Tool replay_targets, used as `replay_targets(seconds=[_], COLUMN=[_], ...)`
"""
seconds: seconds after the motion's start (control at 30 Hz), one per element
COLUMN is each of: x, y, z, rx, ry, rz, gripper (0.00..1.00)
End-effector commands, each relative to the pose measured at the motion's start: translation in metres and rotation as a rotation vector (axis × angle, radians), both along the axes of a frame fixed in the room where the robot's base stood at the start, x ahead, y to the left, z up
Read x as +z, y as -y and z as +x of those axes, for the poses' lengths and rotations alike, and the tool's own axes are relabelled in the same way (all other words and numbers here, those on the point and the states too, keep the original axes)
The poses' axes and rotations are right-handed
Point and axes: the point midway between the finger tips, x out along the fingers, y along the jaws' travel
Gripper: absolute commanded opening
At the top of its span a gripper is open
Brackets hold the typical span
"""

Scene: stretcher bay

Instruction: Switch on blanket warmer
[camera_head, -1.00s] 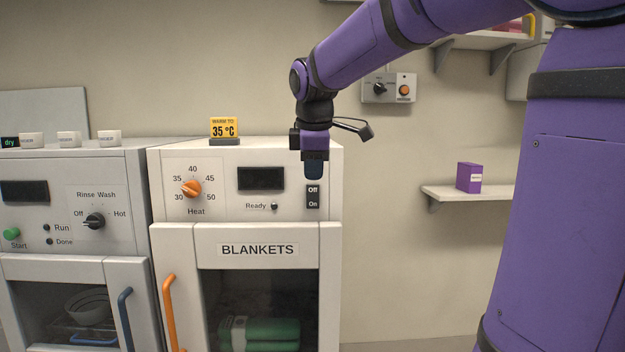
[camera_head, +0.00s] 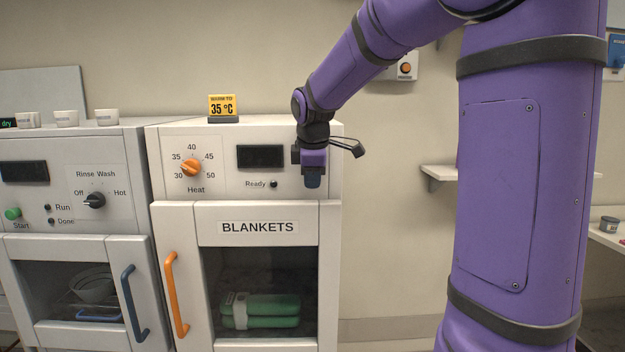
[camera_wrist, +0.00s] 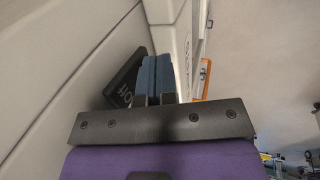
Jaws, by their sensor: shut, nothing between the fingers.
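The blanket warmer (camera_head: 235,213) is a white cabinet with an orange Heat knob (camera_head: 191,168) pointing up and left. Its display (camera_head: 261,156) and Ready lamp (camera_head: 274,184) are dark. My gripper (camera_head: 313,182) is shut and empty, pointing down in front of the panel's right side, where it hides the Off/On switch in the head view. In the wrist view the black switch (camera_wrist: 123,90) shows its Off label right beside the blue fingertips (camera_wrist: 157,78). The lower part of the switch is hidden; I cannot tell whether the fingers touch it.
A yellow 35 °C sign (camera_head: 222,105) stands on top of the warmer. The warmer's door with its orange handle (camera_head: 175,295) is shut over green blankets (camera_head: 262,310). A washer (camera_head: 75,222) stands at the left. A wall shelf (camera_head: 440,172) is partly hidden behind my arm.

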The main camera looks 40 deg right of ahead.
Motion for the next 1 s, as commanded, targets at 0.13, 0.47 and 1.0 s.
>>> replay_targets(seconds=[0.13,0.47,1.0], x=[0.000,-0.003,0.007], y=[0.000,0.003,0.004], z=[0.000,0.005,0.005], rx=[0.000,-0.001,-0.002], ry=[0.000,0.069,0.066], rz=[0.000,-0.049,-0.047], gripper=[0.00,0.00,0.00])
